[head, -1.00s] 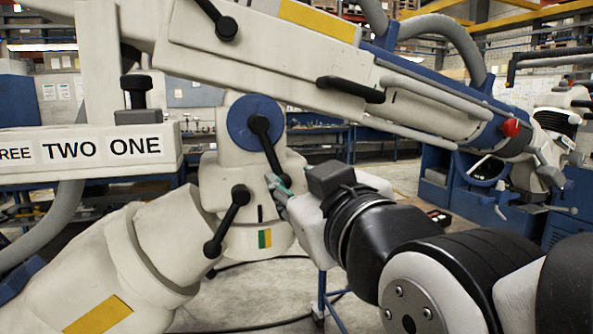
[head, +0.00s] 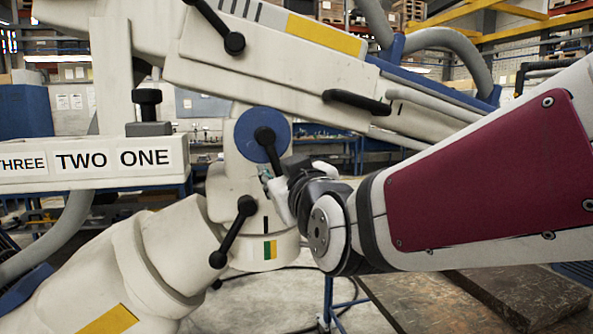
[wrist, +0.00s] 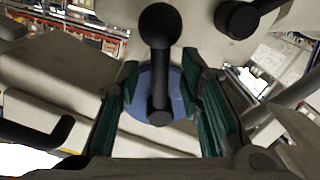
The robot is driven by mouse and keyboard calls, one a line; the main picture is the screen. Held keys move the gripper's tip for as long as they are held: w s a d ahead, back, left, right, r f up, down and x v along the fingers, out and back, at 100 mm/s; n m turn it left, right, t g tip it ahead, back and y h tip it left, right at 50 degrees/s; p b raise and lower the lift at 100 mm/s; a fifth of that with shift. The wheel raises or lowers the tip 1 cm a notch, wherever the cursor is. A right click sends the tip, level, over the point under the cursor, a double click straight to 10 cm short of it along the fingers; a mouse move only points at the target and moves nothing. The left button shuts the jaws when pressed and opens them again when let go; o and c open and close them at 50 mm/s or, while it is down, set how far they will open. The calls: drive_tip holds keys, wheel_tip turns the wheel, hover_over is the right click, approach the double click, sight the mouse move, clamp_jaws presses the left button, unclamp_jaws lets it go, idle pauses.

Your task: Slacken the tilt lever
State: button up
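A black lever (head: 271,154) with rounded ends sits on a blue round disc (head: 245,146) on the white microscope arm's joint; no label marks it as the tilt lever. In the wrist view the lever (wrist: 160,75) stands over the blue disc (wrist: 178,93), between my gripper's two green-lined fingers. My gripper (wrist: 160,82) is open, with visible gaps on both sides of the lever. In the head view my gripper (head: 272,184) is beside the lever's lower end, mostly hidden by my wrist.
A second black lever (head: 234,232) is below left, on the lower joint. A third (head: 217,25) is at the top, and a black handle (head: 357,101) lies along the upper beam. A white bar labelled THREE, TWO, ONE (head: 90,176) is at left.

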drive_tip(key=shift+x, duration=1)
clamp_jaws()
